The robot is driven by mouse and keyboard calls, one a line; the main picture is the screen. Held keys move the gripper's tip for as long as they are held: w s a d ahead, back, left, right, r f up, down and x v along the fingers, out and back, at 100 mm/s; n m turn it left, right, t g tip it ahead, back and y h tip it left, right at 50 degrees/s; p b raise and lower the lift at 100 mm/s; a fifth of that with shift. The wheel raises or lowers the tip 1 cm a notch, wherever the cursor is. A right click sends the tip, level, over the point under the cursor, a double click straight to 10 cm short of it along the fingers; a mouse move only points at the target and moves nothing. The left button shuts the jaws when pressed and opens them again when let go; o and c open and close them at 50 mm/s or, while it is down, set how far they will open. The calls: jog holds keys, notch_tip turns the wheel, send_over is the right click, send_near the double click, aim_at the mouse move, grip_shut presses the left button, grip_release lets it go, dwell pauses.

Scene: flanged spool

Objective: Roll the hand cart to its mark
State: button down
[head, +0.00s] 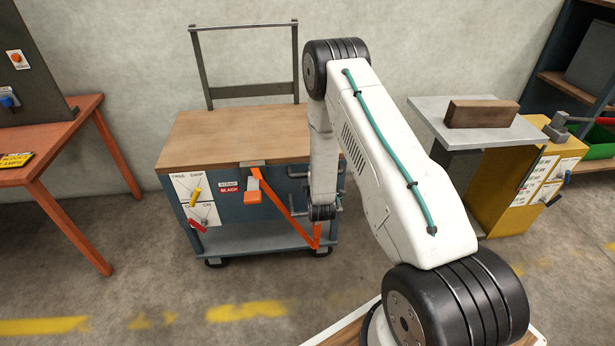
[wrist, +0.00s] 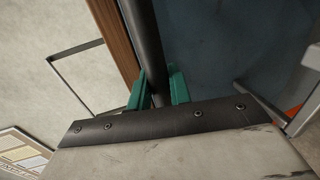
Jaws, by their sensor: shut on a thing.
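The hand cart (head: 240,137) stands against the back wall, with a wooden top, a blue-grey body and a dark upright push frame at its back. In the head view my arm covers most of the gripper and of the cart's right front. Worn yellow lines (head: 245,311) lie on the floor in front; I cannot tell which is the cart's mark.
An orange table (head: 60,150) stands at the left. A yellow cabinet (head: 520,185) with a grey top and a brown block (head: 481,113) stands at the right, near a dark shelf with a green bin (head: 598,140). The floor in front of the cart is clear.

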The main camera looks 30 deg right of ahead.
jog(key=shift+w+a, duration=0.1)
jog(key=shift+a, duration=0.05)
jog(key=c, duration=1.3)
grip_release()
jog(key=shift+a, duration=0.1)
jog(key=shift+c, duration=0.2)
jog(key=shift+s, duration=0.35)
jog(key=v, duration=0.7)
jog(key=shift+a, duration=0.15)
